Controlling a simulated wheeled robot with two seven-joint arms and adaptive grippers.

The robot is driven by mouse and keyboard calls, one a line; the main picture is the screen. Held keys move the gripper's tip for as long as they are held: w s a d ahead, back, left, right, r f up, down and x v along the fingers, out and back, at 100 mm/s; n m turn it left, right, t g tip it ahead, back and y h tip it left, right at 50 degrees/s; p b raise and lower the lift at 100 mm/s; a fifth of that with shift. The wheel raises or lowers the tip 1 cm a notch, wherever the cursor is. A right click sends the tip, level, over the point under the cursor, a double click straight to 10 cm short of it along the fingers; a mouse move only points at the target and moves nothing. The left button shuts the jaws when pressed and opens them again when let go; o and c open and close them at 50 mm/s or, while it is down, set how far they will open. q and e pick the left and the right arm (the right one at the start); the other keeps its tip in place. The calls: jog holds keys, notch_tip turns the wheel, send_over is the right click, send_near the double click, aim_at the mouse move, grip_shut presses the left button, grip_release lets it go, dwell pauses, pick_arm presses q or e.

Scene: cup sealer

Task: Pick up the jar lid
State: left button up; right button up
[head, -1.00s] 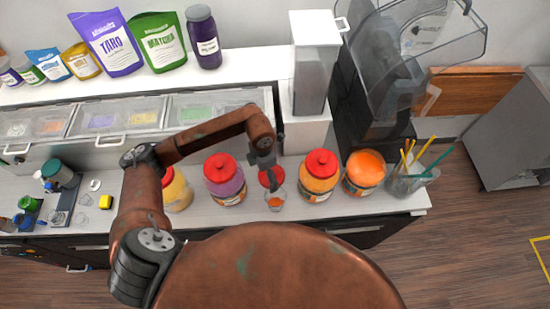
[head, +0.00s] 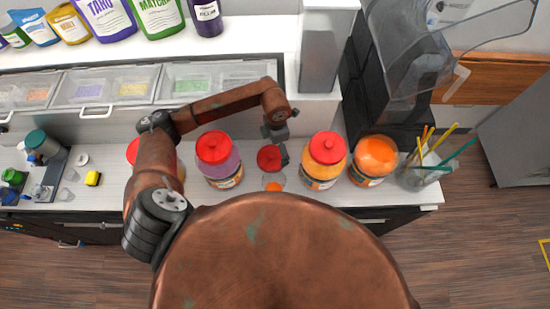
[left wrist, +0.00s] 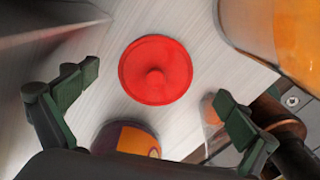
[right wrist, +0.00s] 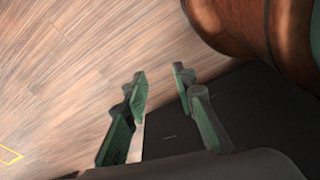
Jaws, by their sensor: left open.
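The red jar lid (head: 268,158) lies by itself on the counter, between the purple jar and an orange jar. It also shows in the left wrist view (left wrist: 155,70), knob facing the camera. My left gripper (head: 279,147) is above the counter at the lid's right side in the head view. In the left wrist view its fingers (left wrist: 152,100) are wide apart and empty, with the lid ahead between and beyond them. The open orange jar (head: 373,160) has no lid on it. My right gripper (right wrist: 160,85) is over the floor, its fingers apart with nothing between them.
The purple jar (head: 218,160) and an orange jar (head: 323,162), both with red lids, flank the loose lid.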

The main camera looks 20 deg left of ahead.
aim_at(271, 155)
pick_arm(q)
jog(key=f, duration=0.1)
jog(key=a+f+p, duration=0.1)
jog(key=f, duration=0.1)
jog(key=shift+s+a, duration=0.2)
jog(key=shift+s, duration=0.15)
jog(key=f, duration=0.1)
jog(key=f+p, duration=0.1)
jog(key=f, duration=0.1)
jog(key=shift+s+p, duration=0.25)
jog(key=shift+p, duration=0.1)
jog(key=shift+w+f, duration=0.1)
jog(key=shift+f, duration=0.15)
jog(key=shift+w+f, duration=0.1)
jog(key=shift+c, duration=1.1)
jog(key=c, duration=0.9)
pick_arm(e)
jog(key=shift+s+d+r, duration=0.1)
jog(key=shift+s+r, duration=0.6)
jog(key=shift+s, duration=0.2)
jog(key=shift+s+d+r, duration=0.1)
jog(key=shift+s+r, duration=0.55)
jog(key=shift+s, duration=0.2)
